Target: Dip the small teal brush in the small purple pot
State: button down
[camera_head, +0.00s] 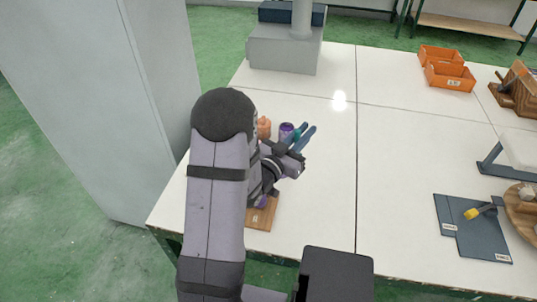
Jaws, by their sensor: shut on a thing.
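The purple pot (286,130) stands upright on the white table, just past my gripper. My gripper (306,134) is beside it on the right, with two blue-grey fingers pointing up and away in the picture. A small bit of teal (296,135) shows by the fingers and looks like the teal brush, held by them. Most of the brush is hidden, and I cannot tell where its tip is relative to the pot's opening.
A peach-orange pot (264,127) stands left of the purple one. A labelled wooden board (262,216) lies nearer, partly behind my arm. Grey mats (482,240) with a yellow-ended item (473,213) lie at right. Orange bins (450,77) stand at the back. The table's middle is clear.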

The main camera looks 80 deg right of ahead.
jog(key=s+d+r+n+t+h, duration=0.1)
jog(key=d+r, duration=0.1)
jog(key=d, duration=0.5)
jog(key=w+d+r+n+t+h, duration=0.1)
jog(key=w+d+r+n+t, duration=0.2)
jog(key=w+d+t, duration=0.3)
jog(key=w+d+n, duration=0.1)
jog(key=w+d, duration=0.2)
jog(key=d, duration=0.1)
jog(key=shift+w+d+n+t+h+b, duration=0.15)
jog(key=shift+d+n+t+h+b, duration=0.15)
jog(key=shift+t+b, duration=0.1)
jog(key=shift+f, duration=0.15)
notch_tip(320, 180, down, 7)
jog(key=b, duration=0.5)
jog(key=shift+f, duration=0.2)
jog(key=shift+r, duration=0.15)
